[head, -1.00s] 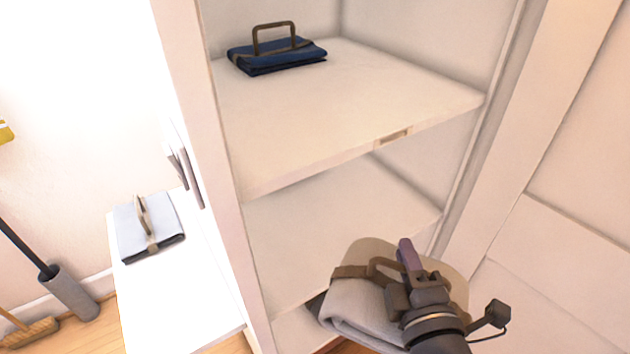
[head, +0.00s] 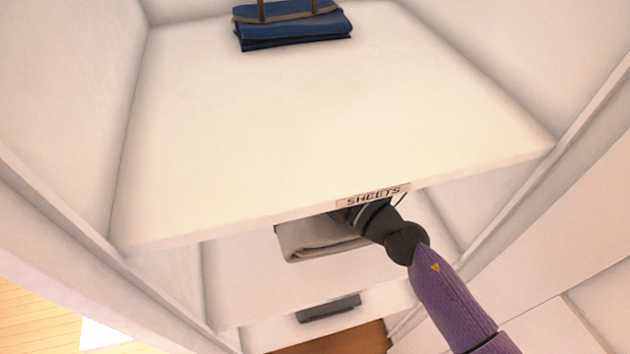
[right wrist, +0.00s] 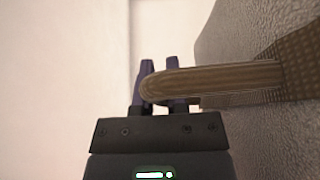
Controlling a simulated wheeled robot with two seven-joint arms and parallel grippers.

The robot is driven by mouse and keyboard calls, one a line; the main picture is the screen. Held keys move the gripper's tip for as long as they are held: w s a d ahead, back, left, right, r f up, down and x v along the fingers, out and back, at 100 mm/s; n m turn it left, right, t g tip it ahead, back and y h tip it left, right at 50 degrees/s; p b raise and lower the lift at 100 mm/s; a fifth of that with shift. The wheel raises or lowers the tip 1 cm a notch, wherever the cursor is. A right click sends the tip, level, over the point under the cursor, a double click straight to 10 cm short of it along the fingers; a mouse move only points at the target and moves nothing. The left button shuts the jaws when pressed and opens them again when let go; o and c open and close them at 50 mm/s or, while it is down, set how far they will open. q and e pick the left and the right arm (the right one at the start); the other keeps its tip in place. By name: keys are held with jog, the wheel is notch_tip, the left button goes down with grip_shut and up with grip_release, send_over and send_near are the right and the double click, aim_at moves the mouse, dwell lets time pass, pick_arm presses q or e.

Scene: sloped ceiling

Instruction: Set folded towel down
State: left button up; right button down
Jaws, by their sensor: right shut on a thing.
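The folded towel (head: 315,240), light grey, shows under the front edge of the upper shelf in the head view, over the lower shelf (head: 240,290). Its upper part is hidden by the upper shelf. My right gripper reaches in beneath that shelf, its fingers hidden in the head view. In the right wrist view my right gripper (right wrist: 160,85) is shut on the brown strap handle of the towel (right wrist: 230,60), which stands at the right of that view. I cannot tell whether the towel touches the lower shelf. My left gripper is not in view.
The upper shelf (head: 330,120) has a "SHEETS" label (head: 373,196) on its front edge and a dark blue folded bundle (head: 295,30) at the back. A dark grey item (head: 328,307) lies lower down. Cabinet side walls stand close on both sides.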

jog(key=f+b, duration=0.2)
jog(key=f, duration=0.1)
jog(key=f+b, duration=0.1)
jog(key=f, duration=0.1)
jog(key=shift+w+d, duration=0.25)
jog(key=shift+w, duration=0.1)
notch_tip(320, 180, down, 5)
jog(key=b, duration=0.4)
jog(key=shift+s+a+f, duration=0.15)
jog(key=shift+f, duration=0.05)
jog(key=shift+r, duration=0.15)
jog(key=c, duration=0.7)
grip_release()
jog(key=shift+o, duration=0.2)
jog(key=shift+s+d, duration=0.15)
jog(key=shift+d, duration=0.05)
jog(key=p+v, duration=0.1)
jog(key=v, duration=1)
jog(key=shift+d, duration=0.25)
jog(key=shift+s+r, duration=0.1)
